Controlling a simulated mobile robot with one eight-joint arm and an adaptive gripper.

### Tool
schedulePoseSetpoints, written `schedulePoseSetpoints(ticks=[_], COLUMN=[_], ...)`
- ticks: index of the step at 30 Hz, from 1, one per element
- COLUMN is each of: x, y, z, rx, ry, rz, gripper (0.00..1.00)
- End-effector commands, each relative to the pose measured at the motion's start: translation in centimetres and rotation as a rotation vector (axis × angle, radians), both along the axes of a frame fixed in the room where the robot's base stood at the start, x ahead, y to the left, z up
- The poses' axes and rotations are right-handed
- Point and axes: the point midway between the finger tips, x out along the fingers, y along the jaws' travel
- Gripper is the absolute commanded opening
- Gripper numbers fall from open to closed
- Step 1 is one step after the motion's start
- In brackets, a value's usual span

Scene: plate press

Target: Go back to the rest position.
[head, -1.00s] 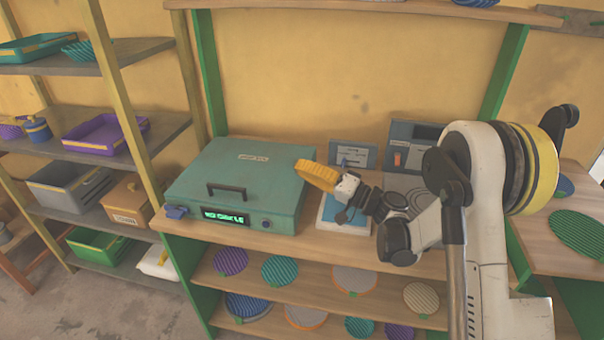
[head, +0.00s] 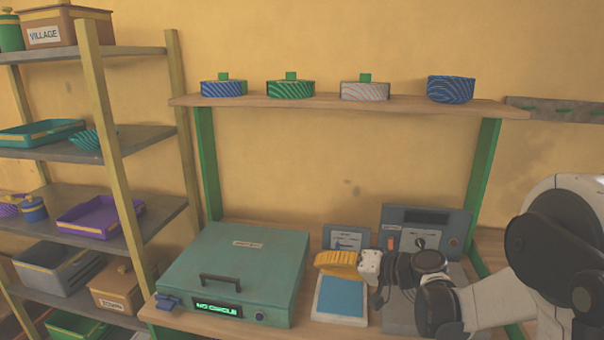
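My gripper (head: 340,263), with ribbed yellow fingers on a white wrist, is in the head view just right of the teal press. It is above the back part of a blue-topped pad (head: 341,297) and points left. The fingers overlap in this view, so I cannot tell whether they are open or shut. I see no separate object in them. My arm comes in from the right edge and is bent.
The teal press (head: 250,262) has its lid down, a black handle and a green display that appears to read "NO CIRCLE". A grey control box (head: 425,228) stands behind my wrist. A storage rack (head: 110,150) stands left.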

Motion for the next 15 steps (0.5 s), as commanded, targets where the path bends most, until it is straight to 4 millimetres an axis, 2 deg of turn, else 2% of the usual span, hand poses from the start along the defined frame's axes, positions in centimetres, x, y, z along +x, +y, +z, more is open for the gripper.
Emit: schedulePoseSetpoints(ticks=[3, 8, 15], x=[-3.5, -8.8, -17.6], y=[-0.2, -1.8, -6.3], z=[1.4, 2.1, 2.1], rx=[-0.152, -0.361, -0.671], ry=[0.055, 0.110, 0.139], rz=[-0.032, -0.087, -0.185], gripper=[0.00, 0.00, 0.00])
